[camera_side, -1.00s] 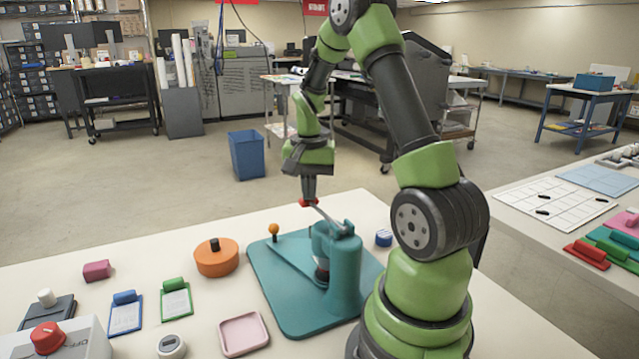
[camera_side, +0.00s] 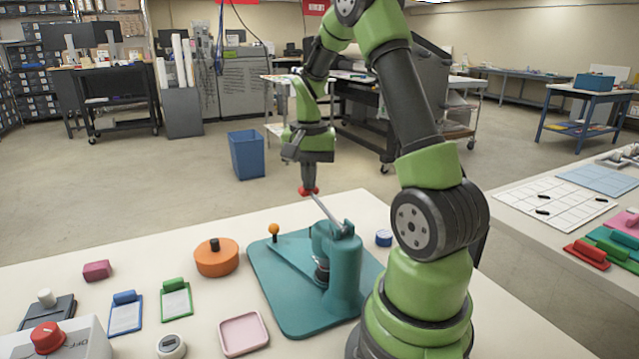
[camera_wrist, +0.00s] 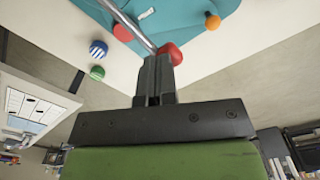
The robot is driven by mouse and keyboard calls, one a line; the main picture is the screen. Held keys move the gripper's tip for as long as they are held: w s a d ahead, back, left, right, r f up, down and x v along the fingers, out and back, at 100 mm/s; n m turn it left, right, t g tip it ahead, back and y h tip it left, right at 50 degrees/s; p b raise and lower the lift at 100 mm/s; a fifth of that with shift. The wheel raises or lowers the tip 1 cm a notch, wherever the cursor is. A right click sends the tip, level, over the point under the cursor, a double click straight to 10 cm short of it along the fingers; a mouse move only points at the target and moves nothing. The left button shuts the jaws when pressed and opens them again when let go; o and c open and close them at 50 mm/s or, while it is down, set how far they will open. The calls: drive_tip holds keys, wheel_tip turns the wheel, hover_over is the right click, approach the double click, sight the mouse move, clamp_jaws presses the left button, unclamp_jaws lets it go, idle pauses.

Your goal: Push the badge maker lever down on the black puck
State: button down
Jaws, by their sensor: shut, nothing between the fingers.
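The teal badge maker (camera_side: 343,265) stands on the table beside my arm's base. Its metal lever (camera_side: 327,212) slants up to a red knob (camera_side: 308,191) at its free end. My gripper (camera_side: 309,186) is shut and empty, pointing down with its tips at the knob; contact is hard to tell. In the wrist view the shut fingers (camera_wrist: 160,62) are right beside the red knob (camera_wrist: 172,52), and the lever rod (camera_wrist: 130,25) runs up and left from it. A dark round part (camera_side: 321,270), seemingly the black puck, sits under the press head, partly hidden.
An orange ball knob (camera_side: 273,229) stands at the badge maker base's left corner. An orange round pot (camera_side: 216,257), a pink tray (camera_side: 243,333) and small clipboards (camera_side: 175,299) lie to the left. A blue-and-white round item (camera_side: 383,238) is behind the press. Air around the lever is clear.

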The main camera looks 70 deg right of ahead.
drive_tip(key=shift+r, duration=3.75)
drive_tip(key=a+r+n+t, duration=0.3)
drive_tip(key=a+r+n, duration=0.2)
drive_tip(key=a, duration=0.7)
drive_tip(key=s+a+n+t+y, duration=0.2)
drive_tip(key=s+a+n+t, duration=0.2)
drive_tip(key=a, duration=0.7)
drive_tip(key=s+n, duration=0.2)
drive_tip(key=s, duration=0.2)
drive_tip(key=shift+a+r, duration=0.4)
